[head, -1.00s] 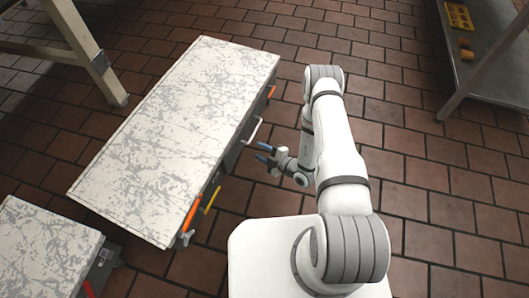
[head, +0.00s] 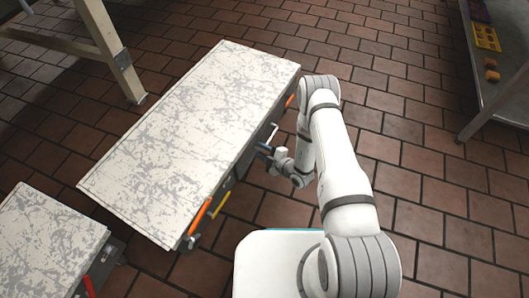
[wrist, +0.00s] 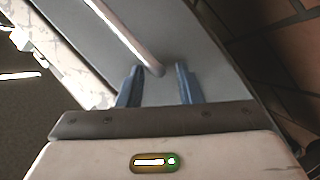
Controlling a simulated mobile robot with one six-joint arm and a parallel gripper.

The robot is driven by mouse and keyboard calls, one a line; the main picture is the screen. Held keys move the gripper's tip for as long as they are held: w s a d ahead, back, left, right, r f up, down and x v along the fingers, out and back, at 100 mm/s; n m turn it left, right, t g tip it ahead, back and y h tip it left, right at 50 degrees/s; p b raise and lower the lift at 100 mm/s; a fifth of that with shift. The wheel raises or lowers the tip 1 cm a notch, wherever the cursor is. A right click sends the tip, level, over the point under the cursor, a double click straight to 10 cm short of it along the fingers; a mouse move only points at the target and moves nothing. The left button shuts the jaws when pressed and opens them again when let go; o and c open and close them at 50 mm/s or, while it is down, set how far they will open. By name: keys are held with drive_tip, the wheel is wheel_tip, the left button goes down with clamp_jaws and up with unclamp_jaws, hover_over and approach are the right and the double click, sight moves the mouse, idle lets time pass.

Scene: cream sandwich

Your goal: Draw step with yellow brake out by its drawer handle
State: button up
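The step with the yellow brake (head: 195,140) is a long low unit with a worn white top, left of my arm in the head view. Its yellow brake lever (head: 219,206) sticks out near the front right corner. Its pale drawer handle (head: 271,133) is on the right side and shows as a slanting bar in the wrist view (wrist: 122,38). My gripper (head: 264,151) is beside this side, its blue fingers (wrist: 158,70) apart. In the wrist view the bar's near end lies between the fingertips; I cannot tell whether they touch it.
Orange levers sit at the step's front corner (head: 200,216) and far end (head: 289,101). A second white-topped step (head: 45,240) with a red lever (head: 89,287) is at lower left. A metal table (head: 505,95) stands at upper right. Tiled floor is clear behind my arm.

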clamp_jaws()
drive_tip(key=shift+s+f, duration=0.1)
drive_tip(key=shift+s, duration=0.05)
idle(1.0)
